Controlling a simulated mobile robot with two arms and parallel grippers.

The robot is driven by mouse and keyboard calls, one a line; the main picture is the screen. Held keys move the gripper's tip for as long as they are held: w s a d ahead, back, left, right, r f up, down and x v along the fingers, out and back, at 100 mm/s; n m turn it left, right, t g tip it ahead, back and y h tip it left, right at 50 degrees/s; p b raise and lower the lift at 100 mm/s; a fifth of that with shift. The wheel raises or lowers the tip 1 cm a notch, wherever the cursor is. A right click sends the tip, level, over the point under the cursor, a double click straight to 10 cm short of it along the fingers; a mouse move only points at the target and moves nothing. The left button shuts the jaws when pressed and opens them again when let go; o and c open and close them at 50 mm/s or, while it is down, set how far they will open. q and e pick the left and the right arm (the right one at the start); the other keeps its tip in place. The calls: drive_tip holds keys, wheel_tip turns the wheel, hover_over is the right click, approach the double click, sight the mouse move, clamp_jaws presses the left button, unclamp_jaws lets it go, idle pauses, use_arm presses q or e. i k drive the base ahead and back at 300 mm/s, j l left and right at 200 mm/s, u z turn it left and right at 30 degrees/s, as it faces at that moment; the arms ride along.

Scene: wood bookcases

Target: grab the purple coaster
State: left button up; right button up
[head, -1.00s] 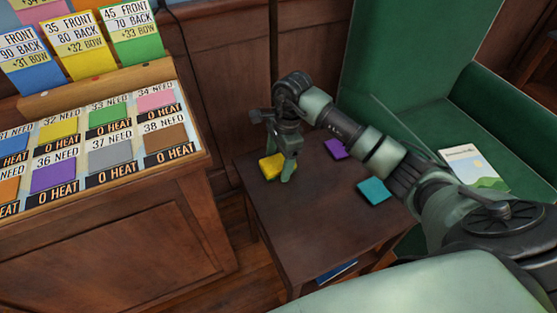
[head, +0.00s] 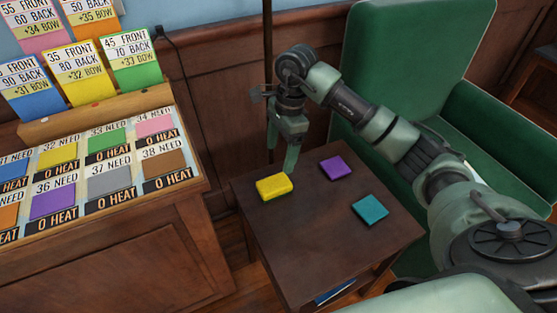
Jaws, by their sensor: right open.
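The purple coaster (head: 338,167) lies flat on the small dark wooden side table (head: 310,235), towards its back right. A teal coaster (head: 370,209) lies nearer the front right, and a thicker yellow block (head: 274,187) lies at the left. My right gripper (head: 281,158) points down, open and empty, just behind the yellow block and left of the purple coaster. Its fingers overlap the table's back edge in the picture. My left gripper is not in view.
A green armchair (head: 405,60) stands behind and right of the table. On the left, a wooden cabinet (head: 110,255) carries a board with coloured squares and labels, including a purple square (head: 53,202). The table's front middle is clear.

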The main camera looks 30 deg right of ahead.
sight(335, 168)
drive_tip(key=z, duration=1.4)
